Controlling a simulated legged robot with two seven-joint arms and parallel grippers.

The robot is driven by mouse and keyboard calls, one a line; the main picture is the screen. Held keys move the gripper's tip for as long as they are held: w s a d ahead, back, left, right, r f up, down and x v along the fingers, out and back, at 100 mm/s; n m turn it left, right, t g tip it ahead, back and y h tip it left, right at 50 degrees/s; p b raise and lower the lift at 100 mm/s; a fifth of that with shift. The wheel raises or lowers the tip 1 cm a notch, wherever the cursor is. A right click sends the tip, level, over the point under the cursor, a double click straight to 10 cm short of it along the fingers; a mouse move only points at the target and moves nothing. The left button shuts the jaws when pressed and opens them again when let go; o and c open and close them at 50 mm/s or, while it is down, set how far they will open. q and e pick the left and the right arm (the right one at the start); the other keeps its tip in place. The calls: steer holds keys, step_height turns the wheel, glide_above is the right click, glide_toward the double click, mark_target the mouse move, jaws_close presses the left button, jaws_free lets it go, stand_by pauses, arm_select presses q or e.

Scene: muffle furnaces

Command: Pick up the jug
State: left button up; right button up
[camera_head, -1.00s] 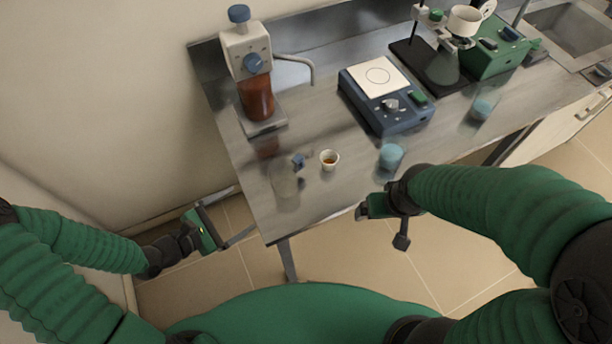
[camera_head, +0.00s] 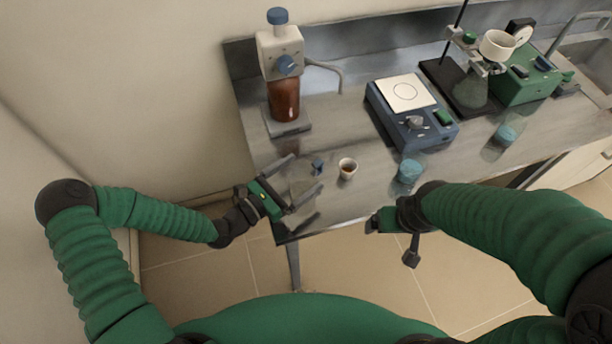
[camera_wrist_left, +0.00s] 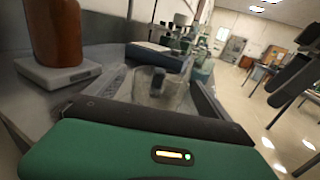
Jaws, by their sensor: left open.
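A small white cup (camera_head: 347,169) with brown contents stands right of the jug. A beaker with blue contents (camera_head: 409,172) and a blue hotplate (camera_head: 411,119) are farther right. A dispenser with a brown bottle (camera_head: 284,100) stands behind.

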arm_select(q)
steer(key=x, duration=0.3)
steer(key=shift+a+f, duration=0.1)
steer(key=shift+s, duration=0.15)
steer(key=c, duration=0.4)
steer(key=shift+a, duration=0.1)
steer(key=c, duration=1)
